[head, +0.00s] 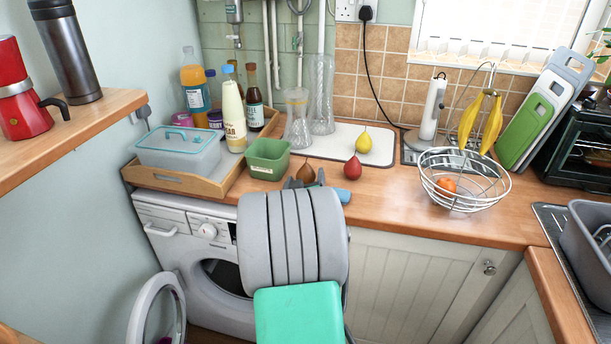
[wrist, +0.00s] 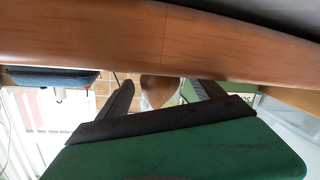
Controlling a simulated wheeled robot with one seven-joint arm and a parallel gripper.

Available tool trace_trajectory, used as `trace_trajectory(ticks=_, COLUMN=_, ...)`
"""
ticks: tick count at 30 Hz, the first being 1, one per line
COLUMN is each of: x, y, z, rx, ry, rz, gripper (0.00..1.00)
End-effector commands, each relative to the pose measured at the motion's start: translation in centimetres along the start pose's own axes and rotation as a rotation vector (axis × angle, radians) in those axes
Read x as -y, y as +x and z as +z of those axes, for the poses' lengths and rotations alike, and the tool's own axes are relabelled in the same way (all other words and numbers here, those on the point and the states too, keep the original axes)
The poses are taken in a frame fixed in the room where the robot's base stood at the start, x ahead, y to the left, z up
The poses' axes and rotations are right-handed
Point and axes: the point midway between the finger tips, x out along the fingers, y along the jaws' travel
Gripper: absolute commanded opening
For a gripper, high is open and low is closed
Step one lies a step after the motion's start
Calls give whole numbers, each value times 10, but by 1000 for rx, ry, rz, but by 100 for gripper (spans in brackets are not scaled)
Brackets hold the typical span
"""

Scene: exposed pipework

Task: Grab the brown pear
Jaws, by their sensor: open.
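The brown pear (head: 305,172) stands on the wooden counter, behind the front edge and just right of the green tub. Its lower part is hidden by my gripper (head: 304,184), which is low at the counter's front. In the wrist view, part of the brown pear (wrist: 160,88) shows between the two dark fingers of my gripper (wrist: 165,89). The fingers are apart, with visible gaps to the pear on both sides. I cannot tell how far the pear lies beyond the fingertips.
A red pear (head: 352,168) stands close on the right, with a yellow pear (head: 363,141) behind it on a white board. The green tub (head: 268,159) is close on the left. A wire fruit basket (head: 464,180) stands farther right. Bare counter (head: 385,200) lies between.

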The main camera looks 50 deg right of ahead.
Motion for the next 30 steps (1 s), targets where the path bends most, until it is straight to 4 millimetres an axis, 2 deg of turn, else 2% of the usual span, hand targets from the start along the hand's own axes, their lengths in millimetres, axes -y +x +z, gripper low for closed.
trace_trajectory(ticks=6, x=0, y=2, z=0, rx=0, ry=0, rz=-1, gripper=77)
trace_trajectory(ticks=30, x=1, y=1, z=0, rx=0, ry=0, rz=-1, gripper=12)
